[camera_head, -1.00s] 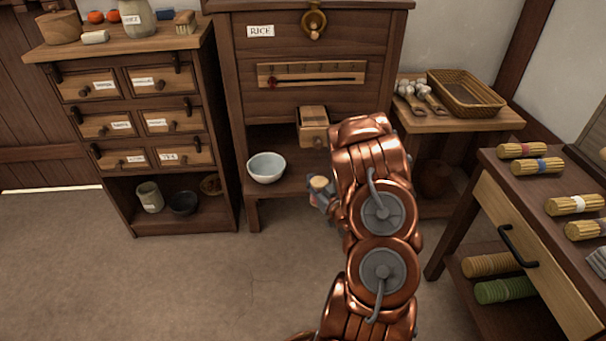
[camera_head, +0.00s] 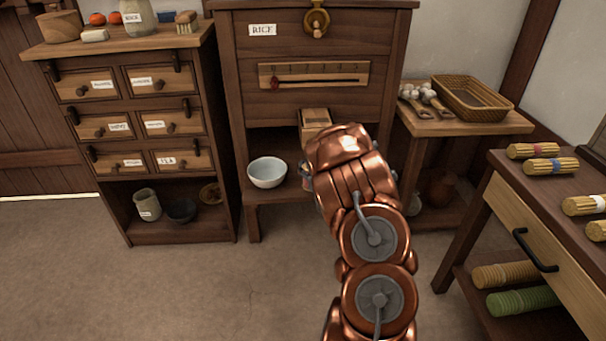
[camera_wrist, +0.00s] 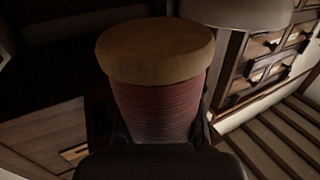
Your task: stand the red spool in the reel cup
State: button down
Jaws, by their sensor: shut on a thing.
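The red spool (camera_wrist: 155,108) fills the middle of the wrist view, with a broad tan wooden end facing up in that picture and dark red thread below it. My gripper (camera_wrist: 162,128) is shut on it, a dark finger at each side of the thread. In the head view my copper arm hides nearly all of the gripper; only a small grey bit (camera_head: 306,178) shows at its left edge, just right of the pale bowl. I cannot make out a reel cup in either view.
The pale bowl (camera_head: 267,173) stands on the low shelf of the rice cabinet (camera_head: 330,85). A wooden box (camera_head: 315,118) sits behind my arm. A drawer chest (camera_head: 135,125) is at left, a side table with a basket (camera_head: 470,98) at right. Open floor lies at front left.

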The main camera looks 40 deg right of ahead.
jog(key=shift+w+d+f, duration=0.1)
jog(key=shift+w+d, duration=0.15)
jog(key=shift+w, duration=0.25)
jog(key=shift+w+d, duration=0.2)
jog(key=shift+w, duration=0.25)
jog(key=shift+w+d+f+b, duration=0.1)
jog(key=shift+w+f+b, duration=0.05)
jog(key=shift+f+b, duration=0.9)
jog(key=shift+f, duration=0.7)
jog(key=shift+f, duration=0.1)
jog(key=c, duration=0.8)
grip_release()
